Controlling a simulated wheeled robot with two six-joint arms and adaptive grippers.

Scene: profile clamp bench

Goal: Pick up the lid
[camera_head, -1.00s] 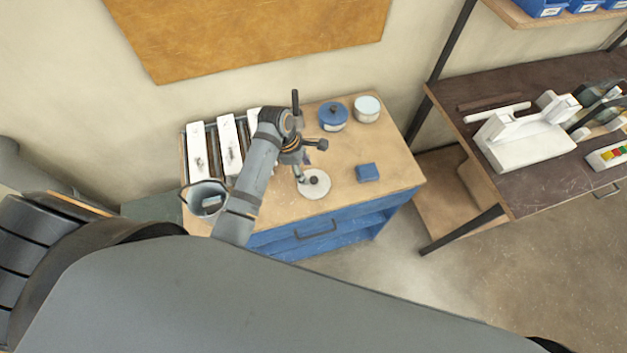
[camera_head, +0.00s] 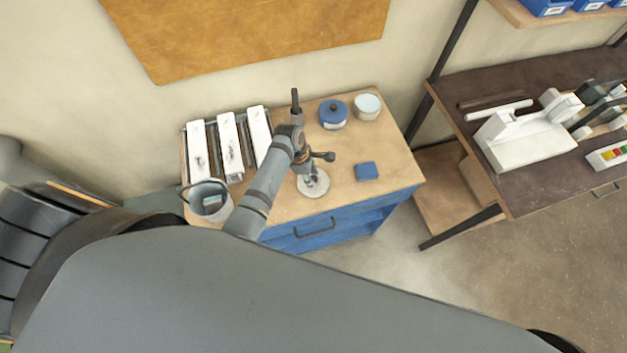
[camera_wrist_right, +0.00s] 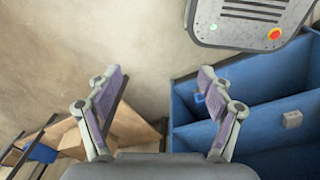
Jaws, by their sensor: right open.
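A round white lid (camera_head: 319,190) with a dark knob lies flat on the wooden top of the blue cabinet, near its front edge. My left gripper (camera_head: 312,175) points down right over the lid and covers its knob. Its fingers are too small to tell whether they are open, or touching the knob. My right gripper (camera_wrist_right: 160,82) is open and empty in the right wrist view, away from the cabinet top.
A small blue box (camera_head: 367,171) lies right of the lid. A rack with white profiles (camera_head: 230,146) and a grey bucket (camera_head: 209,199) stand to the left. A dark bench (camera_head: 520,185) with a white machine is at the right. Blue open bins (camera_wrist_right: 245,110) show in the right wrist view.

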